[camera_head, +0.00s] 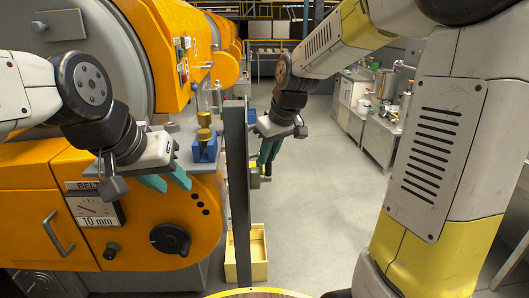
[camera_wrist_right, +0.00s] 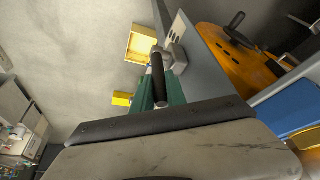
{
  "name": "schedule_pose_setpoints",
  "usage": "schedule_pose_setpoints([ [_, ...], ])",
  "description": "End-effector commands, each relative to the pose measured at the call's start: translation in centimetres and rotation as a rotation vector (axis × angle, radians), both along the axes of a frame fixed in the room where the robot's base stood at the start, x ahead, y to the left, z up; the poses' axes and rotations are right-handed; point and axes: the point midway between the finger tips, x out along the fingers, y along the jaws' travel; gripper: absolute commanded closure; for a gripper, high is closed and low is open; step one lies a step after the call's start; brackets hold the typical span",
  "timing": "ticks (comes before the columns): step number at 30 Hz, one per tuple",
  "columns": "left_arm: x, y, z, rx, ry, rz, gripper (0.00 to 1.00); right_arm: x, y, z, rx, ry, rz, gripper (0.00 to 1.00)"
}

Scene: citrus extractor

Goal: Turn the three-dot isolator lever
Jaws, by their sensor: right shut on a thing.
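The lever in my right gripper's reach has a black handle (camera_wrist_right: 158,78) and a grey hub (camera_wrist_right: 173,54) on the side of a grey post (camera_wrist_right: 210,50). In the right wrist view the handle lies between the two teal fingers of my right gripper (camera_wrist_right: 160,92), which is shut on it. In the head view my right gripper (camera_head: 269,152) is just right of the post (camera_head: 236,180), fingers down, with the handle's dark end showing below. I cannot make out three dots on the lever itself. My left gripper (camera_head: 167,182) is open and empty before the orange machine.
A blue block with a brass top (camera_head: 204,148) stands by the left gripper. A wooden box (camera_head: 258,262) is on the floor.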

Motion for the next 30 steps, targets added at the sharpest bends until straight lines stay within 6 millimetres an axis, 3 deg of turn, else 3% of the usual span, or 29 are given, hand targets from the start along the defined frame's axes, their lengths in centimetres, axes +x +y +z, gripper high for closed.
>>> schedule_pose_setpoints([
  [24,0.0,0.0,0.0,0.000,0.000,0.000,0.64,0.0,-0.1,0.0,0.000,0.001,-0.001,1.00],
  [30,0.0,0.0,0.0,0.000,0.000,0.000,0.64,1.0,-0.1,-0.1,-0.001,0.099,-0.002,1.00],
])
